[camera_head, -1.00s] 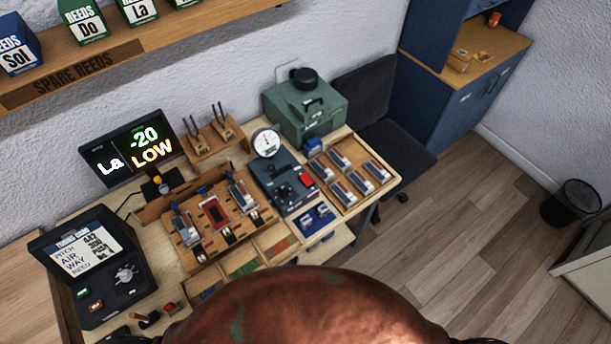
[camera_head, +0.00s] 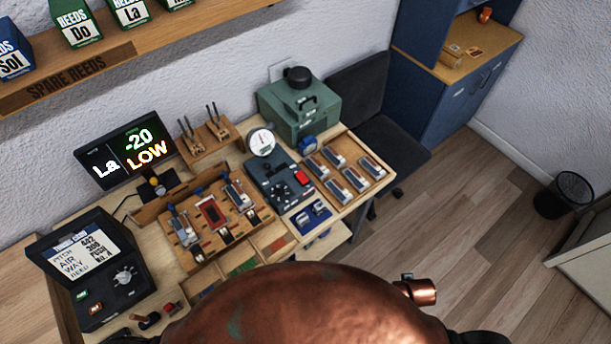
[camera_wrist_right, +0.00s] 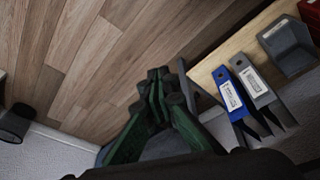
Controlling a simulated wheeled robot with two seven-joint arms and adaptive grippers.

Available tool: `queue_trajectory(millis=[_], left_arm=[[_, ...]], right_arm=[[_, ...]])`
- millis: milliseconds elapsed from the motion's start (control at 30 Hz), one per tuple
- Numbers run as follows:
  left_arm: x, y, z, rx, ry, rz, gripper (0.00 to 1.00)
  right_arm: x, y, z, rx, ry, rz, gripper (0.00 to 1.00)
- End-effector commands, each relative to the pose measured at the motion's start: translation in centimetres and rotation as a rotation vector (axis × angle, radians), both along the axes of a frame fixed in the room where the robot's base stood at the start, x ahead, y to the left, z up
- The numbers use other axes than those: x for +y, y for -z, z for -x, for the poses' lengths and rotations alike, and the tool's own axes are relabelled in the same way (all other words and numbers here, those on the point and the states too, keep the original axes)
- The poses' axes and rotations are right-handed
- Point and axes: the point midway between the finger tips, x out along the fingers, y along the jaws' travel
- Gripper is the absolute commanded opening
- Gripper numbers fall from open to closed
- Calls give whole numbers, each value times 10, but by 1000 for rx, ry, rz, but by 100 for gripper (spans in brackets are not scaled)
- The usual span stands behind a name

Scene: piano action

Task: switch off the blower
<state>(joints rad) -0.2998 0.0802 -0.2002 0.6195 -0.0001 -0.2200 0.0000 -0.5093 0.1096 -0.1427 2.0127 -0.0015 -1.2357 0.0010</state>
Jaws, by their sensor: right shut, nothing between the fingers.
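A green box with a round black cap (camera_head: 300,105), perhaps the blower, stands at the back right of the bench in the head view. In front of it is a dark control box (camera_head: 272,188) with knobs and a red switch (camera_head: 302,178). Its switch position is too small to tell. A round white gauge (camera_head: 261,142) stands at its back. My right gripper (camera_wrist_right: 155,90), with green fingers, is shut and empty in the right wrist view, over the floor beside the bench edge. It is hidden in the head view. My left gripper is in neither view.
A wooden tray (camera_head: 376,166) of reed blocks lies right of the control box. A display (camera_head: 127,150) reads "La -20 LOW". A tuning box (camera_head: 90,265) stands at the left.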

Motion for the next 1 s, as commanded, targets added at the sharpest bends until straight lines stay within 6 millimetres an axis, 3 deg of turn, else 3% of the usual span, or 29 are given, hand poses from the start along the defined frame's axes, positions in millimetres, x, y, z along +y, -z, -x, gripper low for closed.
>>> queue_trajectory(millis=[33, 267, 467, 667, 800, 1000], left_arm=[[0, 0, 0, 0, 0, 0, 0], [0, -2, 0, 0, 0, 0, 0], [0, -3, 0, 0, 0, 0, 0], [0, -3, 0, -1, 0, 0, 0], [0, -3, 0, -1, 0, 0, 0], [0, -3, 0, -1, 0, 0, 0]], right_arm=[[0, -19, -3, -15, 0, 1, 0], [9, -97, -30, -120, -24, 0, 0], [47, -155, -96, -338, -115, -38, 0], [105, -197, -165, -577, -230, -113, 0], [154, -228, -205, -749, -323, -188, 0], [232, -275, -241, -992, -475, -336, 0]])
